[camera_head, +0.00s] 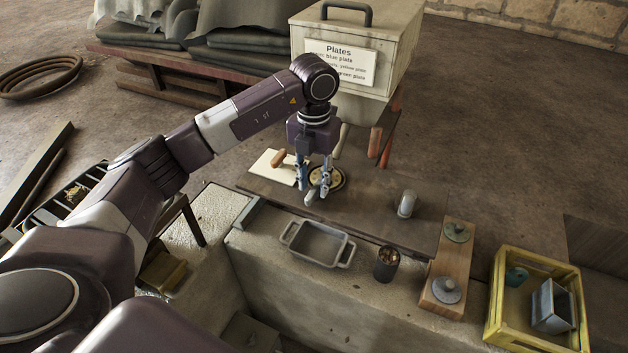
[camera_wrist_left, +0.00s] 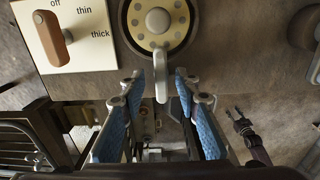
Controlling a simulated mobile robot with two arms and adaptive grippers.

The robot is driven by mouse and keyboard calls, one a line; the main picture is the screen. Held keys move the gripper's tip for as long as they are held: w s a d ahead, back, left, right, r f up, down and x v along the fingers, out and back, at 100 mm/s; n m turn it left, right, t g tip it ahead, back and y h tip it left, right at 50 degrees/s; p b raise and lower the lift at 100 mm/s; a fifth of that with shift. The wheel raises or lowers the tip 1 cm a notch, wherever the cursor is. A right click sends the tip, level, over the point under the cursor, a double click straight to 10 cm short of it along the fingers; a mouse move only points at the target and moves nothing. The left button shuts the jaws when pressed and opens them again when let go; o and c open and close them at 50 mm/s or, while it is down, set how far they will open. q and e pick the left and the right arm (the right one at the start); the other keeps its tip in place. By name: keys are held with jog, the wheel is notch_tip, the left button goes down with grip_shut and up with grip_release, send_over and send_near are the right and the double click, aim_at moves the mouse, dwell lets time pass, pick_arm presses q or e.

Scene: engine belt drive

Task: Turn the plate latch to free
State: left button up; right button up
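A round yellowish disc with dark dots (camera_wrist_left: 137,20) sits in a dark ring on the bench, and it also shows behind the gripper in the head view (camera_head: 338,181). A grey lever, seemingly the plate latch (camera_wrist_left: 160,84), reaches from the disc's edge toward my left gripper. My left gripper (camera_wrist_left: 160,76) hangs over the bench with its blue-padded fingers open, one on each side of the lever's end. Gaps show on both sides, and I cannot tell the height between them. The left gripper shows in the head view too (camera_head: 313,186). I see no "free" label. My right gripper is out of view.
A white panel (camera_wrist_left: 85,50) with a brown knob, marked off, thin and thick, lies left of the disc. A grey tray (camera_head: 317,245), a dark cup (camera_head: 386,263), a wooden block (camera_head: 455,268) and a yellow crate (camera_head: 494,300) stand nearer. A "Plates" cabinet (camera_head: 385,45) stands behind.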

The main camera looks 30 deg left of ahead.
pick_arm(q)
jog(key=shift+f, duration=0.4)
grip_shut()
